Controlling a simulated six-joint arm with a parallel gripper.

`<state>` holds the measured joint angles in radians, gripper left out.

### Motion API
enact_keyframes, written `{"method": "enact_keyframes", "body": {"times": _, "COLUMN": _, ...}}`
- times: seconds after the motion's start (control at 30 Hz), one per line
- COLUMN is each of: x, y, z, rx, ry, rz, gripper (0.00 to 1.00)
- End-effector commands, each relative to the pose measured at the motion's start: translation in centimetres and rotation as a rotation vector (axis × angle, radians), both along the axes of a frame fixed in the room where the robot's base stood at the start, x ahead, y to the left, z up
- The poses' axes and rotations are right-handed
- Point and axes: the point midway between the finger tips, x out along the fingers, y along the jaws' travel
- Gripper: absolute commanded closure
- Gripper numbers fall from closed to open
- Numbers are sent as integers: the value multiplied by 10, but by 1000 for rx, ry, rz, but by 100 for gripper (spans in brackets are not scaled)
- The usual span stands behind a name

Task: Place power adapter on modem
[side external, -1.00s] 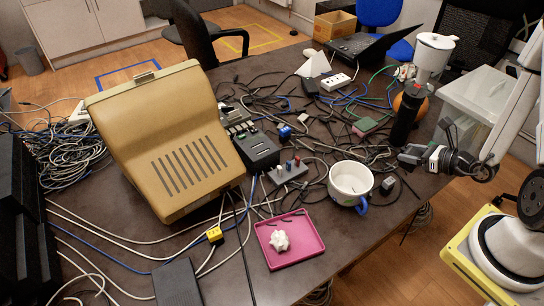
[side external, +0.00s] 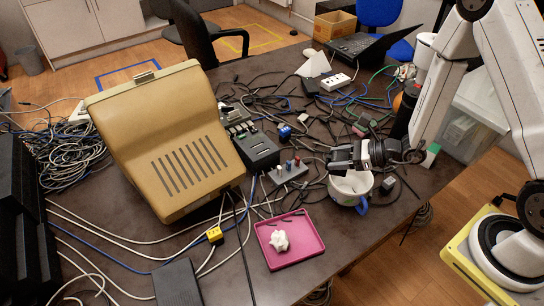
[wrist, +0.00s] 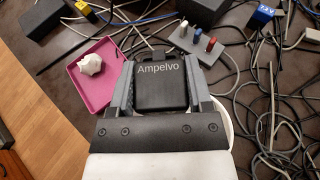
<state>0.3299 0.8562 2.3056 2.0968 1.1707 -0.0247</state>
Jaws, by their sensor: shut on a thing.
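The power adapter is a black block marked "Ampelvo" (wrist: 162,80). In the wrist view it sits between the two fingers of my gripper (wrist: 162,70), which is shut on it. In the side external view my gripper (side external: 343,158) holds it in the air, above the white mug (side external: 345,187) and overlapping its rim in the picture. I cannot tell for sure which thing is the modem. A dark box with controls on top (side external: 257,151) stands beside the tan case, and a flat black box (side external: 178,285) lies at the front edge.
A pink tray (side external: 272,260) with a white lump (side external: 279,241) lies in front. A small grey box with coloured knobs (side external: 288,171) is left of my gripper. A large tan case (side external: 180,150) stands at the left. Many loose cables cover the table.

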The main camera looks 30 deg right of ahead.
Motion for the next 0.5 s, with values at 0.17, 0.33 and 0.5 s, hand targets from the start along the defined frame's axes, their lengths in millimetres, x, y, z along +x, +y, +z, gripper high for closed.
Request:
{"method": "enact_keyframes", "body": {"times": 0.17, "x": 6, "y": 45, "z": 3, "rx": -2, "ry": -1, "rz": 108, "gripper": 100}}
{"method": "enact_keyframes", "body": {"times": 0.33, "x": 8, "y": 87, "z": 6, "rx": -2, "ry": -3, "rz": 204, "gripper": 100}}
{"method": "enact_keyframes", "body": {"times": 0.5, "x": 4, "y": 131, "z": 9, "rx": -2, "ry": -3, "rz": 300, "gripper": 100}}
